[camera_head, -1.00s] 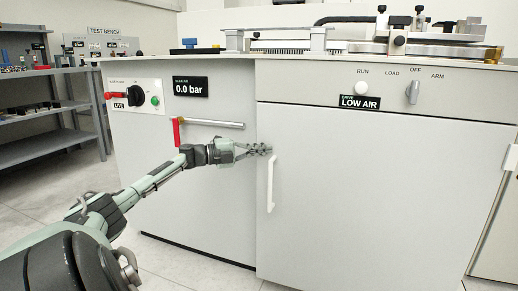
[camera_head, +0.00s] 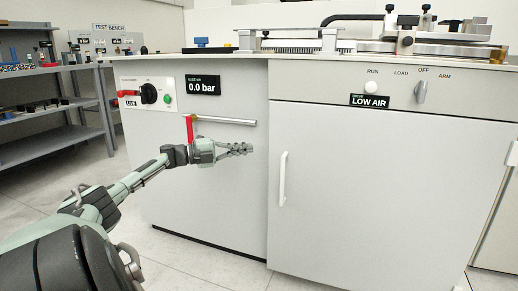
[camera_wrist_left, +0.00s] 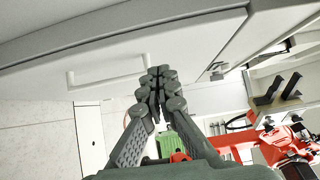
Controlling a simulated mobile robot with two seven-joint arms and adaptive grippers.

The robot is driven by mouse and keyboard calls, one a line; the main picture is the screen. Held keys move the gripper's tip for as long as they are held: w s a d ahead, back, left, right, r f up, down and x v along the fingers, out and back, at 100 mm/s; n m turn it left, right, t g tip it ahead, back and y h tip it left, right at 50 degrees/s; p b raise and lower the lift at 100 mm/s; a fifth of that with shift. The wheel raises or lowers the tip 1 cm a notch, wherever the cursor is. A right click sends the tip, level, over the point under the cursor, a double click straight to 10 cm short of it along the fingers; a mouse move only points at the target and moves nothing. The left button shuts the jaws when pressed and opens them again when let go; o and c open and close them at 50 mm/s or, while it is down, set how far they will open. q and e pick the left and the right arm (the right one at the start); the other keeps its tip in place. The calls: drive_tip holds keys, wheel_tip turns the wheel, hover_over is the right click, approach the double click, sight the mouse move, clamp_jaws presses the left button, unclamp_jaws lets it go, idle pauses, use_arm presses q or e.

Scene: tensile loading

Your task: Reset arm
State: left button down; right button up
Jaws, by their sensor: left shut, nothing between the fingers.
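My left arm comes in from the left in the head view. Its gripper (camera_head: 240,149) is shut and empty, in front of the cabinet's left panel, left of the white door handle (camera_head: 283,179) and apart from it. In the left wrist view the shut fingers (camera_wrist_left: 158,88) point away from the camera, and the white handle (camera_wrist_left: 108,72) shows to their left. My right gripper is in neither view.
The cabinet (camera_head: 380,190) carries a red lever (camera_head: 190,130) with a metal rod, a 0.0 bar display (camera_head: 203,86), a LOW AIR label (camera_head: 369,101) and a grey knob (camera_head: 420,92). Shelves (camera_head: 55,115) stand at the left. Floor at the lower left is clear beyond my arm.

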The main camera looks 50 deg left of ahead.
use_arm(q)
drive_tip(key=shift+s+a, duration=0.35)
drive_tip(key=shift+s, duration=0.05)
